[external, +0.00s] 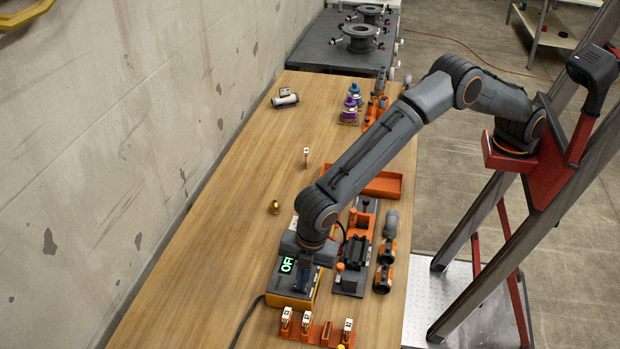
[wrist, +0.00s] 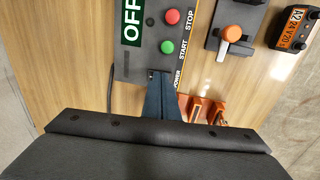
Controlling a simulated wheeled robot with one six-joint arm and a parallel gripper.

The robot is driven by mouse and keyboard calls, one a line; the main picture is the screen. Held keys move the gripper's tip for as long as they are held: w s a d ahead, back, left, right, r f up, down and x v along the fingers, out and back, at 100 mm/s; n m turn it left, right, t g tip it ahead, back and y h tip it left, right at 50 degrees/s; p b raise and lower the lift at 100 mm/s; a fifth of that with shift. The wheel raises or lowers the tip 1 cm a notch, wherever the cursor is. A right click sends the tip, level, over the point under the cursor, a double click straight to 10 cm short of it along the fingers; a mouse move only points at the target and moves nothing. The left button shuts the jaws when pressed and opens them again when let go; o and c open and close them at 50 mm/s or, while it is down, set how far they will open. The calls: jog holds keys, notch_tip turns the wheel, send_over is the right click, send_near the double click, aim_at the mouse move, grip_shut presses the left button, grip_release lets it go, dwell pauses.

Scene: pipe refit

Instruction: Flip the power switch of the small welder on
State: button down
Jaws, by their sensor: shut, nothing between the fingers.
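The small welder (external: 290,299) is an orange and black box at the front of the wooden bench. Its green-on-dark display (wrist: 132,22) reads OFF. In the wrist view, its panel carries a red STOP button (wrist: 172,17), a green START button (wrist: 167,47) and a POWER label (wrist: 177,79). My gripper (external: 302,290) is over the welder, pointing down. In the wrist view the shut fingertips (wrist: 158,74) are at the panel's lower edge, beside the POWER label, with nothing between them. The power switch is hidden behind the fingers; I cannot tell its position or whether they touch it.
An orange rack with tagged pieces (external: 318,332) stands close in front of the welder. A grey fixture with an orange knob (wrist: 232,34) and a black device with an orange label (wrist: 295,26) are to the right. The bench (external: 215,250) is mostly clear to the left.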

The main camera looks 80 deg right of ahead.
jog(key=shift+r, duration=0.1)
notch_tip(320, 180, up, 14)
jog(key=s, duration=0.2)
jog(key=shift+b, duration=0.45)
jog(key=shift+w+b, duration=0.75)
jog(key=shift+b, duration=0.3)
jog(key=f+p, duration=0.1)
jog(key=f, duration=0.3)
jog(key=w+f+p, duration=0.1)
jog(key=f, duration=0.3)
jog(key=f+p, duration=0.1)
jog(key=f, duration=0.4)
jog(key=shift+w+p, duration=0.35)
jog(key=shift+w+f, duration=0.1)
jog(key=shift+f, duration=0.35)
